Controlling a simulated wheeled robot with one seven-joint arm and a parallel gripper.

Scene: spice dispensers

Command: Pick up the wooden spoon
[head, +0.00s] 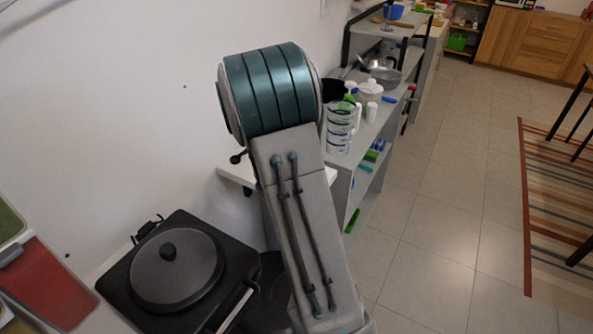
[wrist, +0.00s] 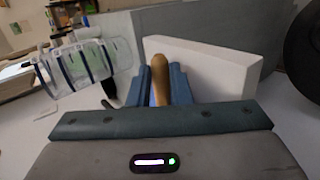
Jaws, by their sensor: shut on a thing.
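My gripper (wrist: 159,88) shows in the wrist view, its two blue-grey fingers closed on a tan wooden piece. This piece appears to be the wooden spoon (wrist: 158,64); its rounded end stands up between the fingers. The rest of the spoon is hidden by the fingers and the gripper body. In the head view my own arm covers the gripper and the spoon.
A white slab (wrist: 215,68) is close behind the fingers. Clear containers (wrist: 85,62) stand to the left in the wrist view. The head view shows a lidded black pan (head: 175,268), a grey shelf unit (head: 345,165) with kitchenware, and open tiled floor (head: 440,220) at right.

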